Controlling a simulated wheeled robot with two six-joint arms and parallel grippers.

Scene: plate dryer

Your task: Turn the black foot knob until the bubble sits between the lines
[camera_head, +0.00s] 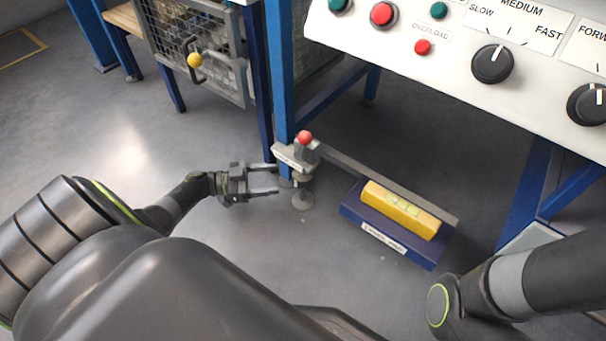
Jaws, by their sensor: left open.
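A levelling foot (302,200) stands on the floor beside the blue frame leg, under a grey bracket (288,157). A dark grey part topped by a red ball (305,137) sits at the bracket; I cannot clearly pick out the black knob. A yellow spirit level (400,209) lies on a blue block to the right. Its green vial (403,203) is too small to tell where the bubble sits. My left gripper (276,180) is open and empty, its fingers pointing right, just left of the foot. My right arm enters at lower right; its gripper is out of view.
A grey bar (385,180) runs from the bracket behind the level. A white control panel (450,50) with dials and buttons overhangs at upper right. A wire-mesh cage (195,50) stands at upper left.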

